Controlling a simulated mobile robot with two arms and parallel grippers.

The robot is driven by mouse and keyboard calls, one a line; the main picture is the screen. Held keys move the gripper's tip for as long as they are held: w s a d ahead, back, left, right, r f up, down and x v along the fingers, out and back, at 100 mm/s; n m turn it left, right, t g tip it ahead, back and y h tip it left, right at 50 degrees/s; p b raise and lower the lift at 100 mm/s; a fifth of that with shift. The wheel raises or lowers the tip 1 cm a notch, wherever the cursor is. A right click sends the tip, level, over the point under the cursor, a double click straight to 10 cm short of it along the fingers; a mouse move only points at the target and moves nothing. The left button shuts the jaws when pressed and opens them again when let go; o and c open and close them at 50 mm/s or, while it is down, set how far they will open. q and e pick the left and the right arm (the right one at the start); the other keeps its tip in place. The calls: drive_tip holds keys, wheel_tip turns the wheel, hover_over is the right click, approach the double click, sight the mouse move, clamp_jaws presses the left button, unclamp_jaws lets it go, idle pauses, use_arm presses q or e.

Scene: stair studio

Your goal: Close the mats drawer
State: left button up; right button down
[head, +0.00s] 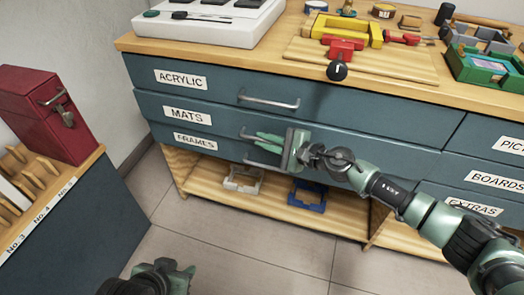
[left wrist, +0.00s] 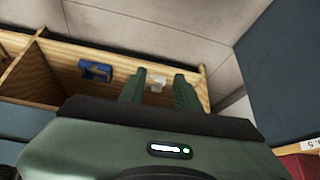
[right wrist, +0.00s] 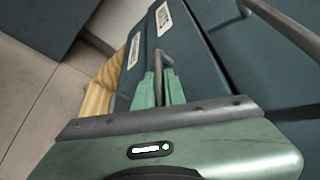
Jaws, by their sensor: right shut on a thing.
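The mats drawer (head: 215,126) is the middle blue-grey drawer in the left stack, under the acrylic drawer (head: 210,95) and above the frames drawer (head: 225,150). Its front looks about level with its neighbours; I cannot tell if a small gap remains. My right gripper (head: 268,138) is shut on the mats drawer's handle (right wrist: 158,70), which shows between its fingers (right wrist: 158,90) in the right wrist view. The gripper covers part of the handle in the head view. My left gripper (left wrist: 158,88) is open and empty, low in front of the cabinet.
The acrylic handle (head: 268,102) is just above my right gripper. A wooden shelf (head: 270,205) below holds a white frame (head: 243,179) and a blue frame (head: 307,195). A low cabinet with a red box (head: 45,112) stands at left. Floor (head: 215,235) between is clear.

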drive_tip(key=shift+w+d, duration=0.3)
drive_tip(key=shift+w, duration=0.35)
use_arm(q)
drive_tip(key=shift+w+d+r+t, duration=0.2)
drive_tip(key=shift+w+t, duration=0.15)
drive_tip(key=shift+w, duration=0.2)
drive_tip(key=shift+w+d+r+t, duration=0.1)
drive_tip(key=shift+w+d+t, duration=0.1)
drive_tip(key=shift+w+t, duration=0.25)
use_arm(e)
drive_tip(key=c, duration=1.8)
unclamp_jaws()
drive_tip(key=shift+w, duration=0.1)
drive_tip(key=shift+o, duration=0.2)
drive_tip(key=shift+d, duration=0.15)
